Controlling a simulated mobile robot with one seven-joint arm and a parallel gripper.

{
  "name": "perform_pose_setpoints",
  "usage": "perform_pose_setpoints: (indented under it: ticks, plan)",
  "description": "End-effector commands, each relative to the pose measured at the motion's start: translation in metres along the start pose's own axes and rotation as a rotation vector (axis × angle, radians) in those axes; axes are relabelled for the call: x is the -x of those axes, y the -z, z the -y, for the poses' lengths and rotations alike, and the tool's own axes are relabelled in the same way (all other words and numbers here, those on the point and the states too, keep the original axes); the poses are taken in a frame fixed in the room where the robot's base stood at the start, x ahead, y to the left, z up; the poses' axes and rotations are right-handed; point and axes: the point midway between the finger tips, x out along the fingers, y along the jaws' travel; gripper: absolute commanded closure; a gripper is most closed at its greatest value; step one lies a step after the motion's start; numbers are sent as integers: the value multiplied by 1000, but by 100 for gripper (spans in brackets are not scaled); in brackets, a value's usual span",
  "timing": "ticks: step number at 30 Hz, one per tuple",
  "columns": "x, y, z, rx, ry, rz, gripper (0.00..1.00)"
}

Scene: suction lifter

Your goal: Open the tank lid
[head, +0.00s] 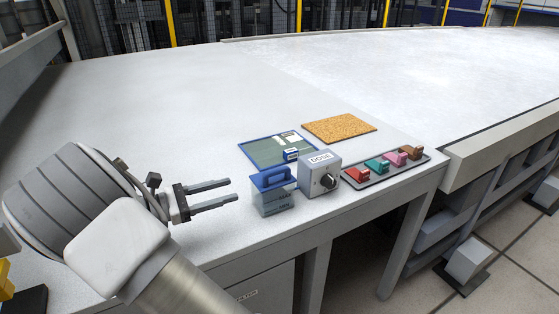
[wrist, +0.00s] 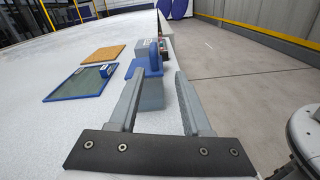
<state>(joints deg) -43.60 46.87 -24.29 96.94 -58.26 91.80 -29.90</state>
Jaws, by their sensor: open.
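The tank (head: 273,201) is a grey-blue translucent box standing on the table near its front edge. Its blue lid (head: 270,180) with a raised handle sits on top and looks closed. My gripper (head: 234,190) is open and empty, just left of the tank, its fingers pointing toward it. In the wrist view my gripper (wrist: 158,80) shows the blue lid (wrist: 153,60) beyond and between its fingertips, with the tank (wrist: 151,95) below. Whether the fingers touch the tank cannot be told; they appear apart from it.
A grey box with a dial, labelled DOSE (head: 320,178), stands close right of the tank. Behind lie a blue-framed green tray (head: 262,152) with a small blue block (head: 291,155) and a cork mat (head: 340,128). A dark strip (head: 385,170) holds several coloured clips. The table's left is clear.

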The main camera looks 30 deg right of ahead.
Motion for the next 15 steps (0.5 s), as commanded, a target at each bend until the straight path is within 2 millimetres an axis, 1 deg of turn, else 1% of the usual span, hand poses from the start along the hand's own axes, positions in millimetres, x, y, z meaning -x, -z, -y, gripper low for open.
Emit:
perform_pose_setpoints:
  ticks: [4, 8, 11, 15]
  plan:
    - [5, 2, -4, 11, -22, 31, 52]
    - [-3, 2, -4, 13, -24, 35, 52]
    - [-17, 1, -4, 13, -21, 35, 52]
    - [-47, 0, -4, 14, -19, 35, 52]
